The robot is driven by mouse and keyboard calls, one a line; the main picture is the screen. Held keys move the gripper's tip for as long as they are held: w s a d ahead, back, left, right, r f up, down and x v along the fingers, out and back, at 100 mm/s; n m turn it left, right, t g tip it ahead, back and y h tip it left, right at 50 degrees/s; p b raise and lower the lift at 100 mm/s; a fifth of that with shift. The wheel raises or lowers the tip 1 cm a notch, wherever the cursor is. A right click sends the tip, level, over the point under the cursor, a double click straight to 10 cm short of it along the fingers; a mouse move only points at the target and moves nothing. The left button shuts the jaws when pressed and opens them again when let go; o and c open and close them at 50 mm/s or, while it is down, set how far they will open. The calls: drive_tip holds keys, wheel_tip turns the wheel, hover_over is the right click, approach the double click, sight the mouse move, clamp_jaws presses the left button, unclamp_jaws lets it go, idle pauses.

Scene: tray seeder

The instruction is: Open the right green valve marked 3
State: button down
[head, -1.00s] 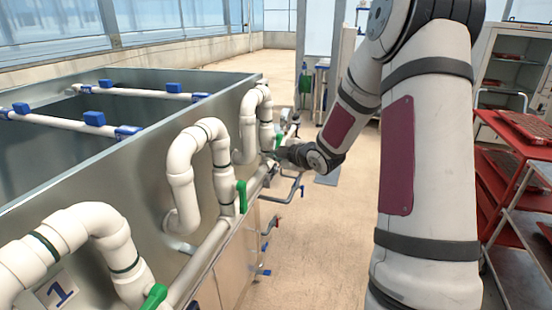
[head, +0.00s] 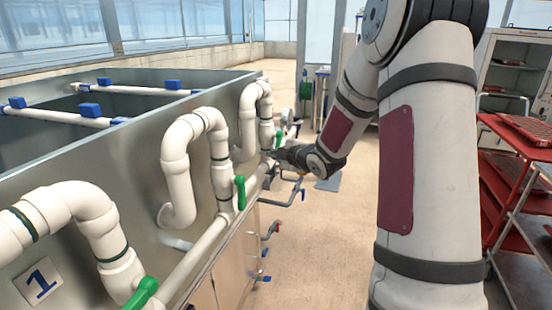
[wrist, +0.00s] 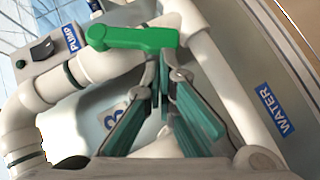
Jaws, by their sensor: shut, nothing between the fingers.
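The green valve handle (wrist: 132,38) shows near the top of the wrist view, on a white pipe beside a plate with a partly hidden 3 (wrist: 117,111). In the head view this handle (head: 279,138) is small, at the far end of the row of pipes. My gripper (wrist: 163,62) is shut and empty. Its fingertips are just below the right end of the handle in the wrist view; I cannot tell whether they touch it. In the head view my gripper (head: 274,153) is beside the far pipe, partly hidden by my wrist.
Two nearer green handles, one in the middle (head: 240,192) and one by the 1 plate (head: 142,293), sit on the tank's (head: 140,160) pipes. PUMP (wrist: 72,39) and WATER (wrist: 274,110) labels flank my gripper. A red rack (head: 515,130) stands right. Floor between is clear.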

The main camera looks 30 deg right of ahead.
drive_tip(key=f+n+t+b, duration=0.1)
drive_tip(key=b, duration=0.5)
drive_tip(key=w+d+f+n+t+h+b, duration=0.1)
drive_tip(key=b, duration=0.5)
drive_tip(key=f+n+t+b, duration=0.1)
drive_tip(key=b, duration=0.4)
drive_tip(key=shift+w+d+f+b, duration=0.15)
drive_tip(key=shift+d+f+b, duration=0.1)
drive_tip(key=shift+b, duration=0.15)
drive_tip(key=shift+w+d+r+n+t+b, duration=0.1)
drive_tip(key=shift+w+d+n+t+b, duration=0.2)
drive_tip(key=shift+b, duration=1.05)
drive_tip(key=shift+s+a, duration=0.2)
drive_tip(key=shift+a, duration=0.05)
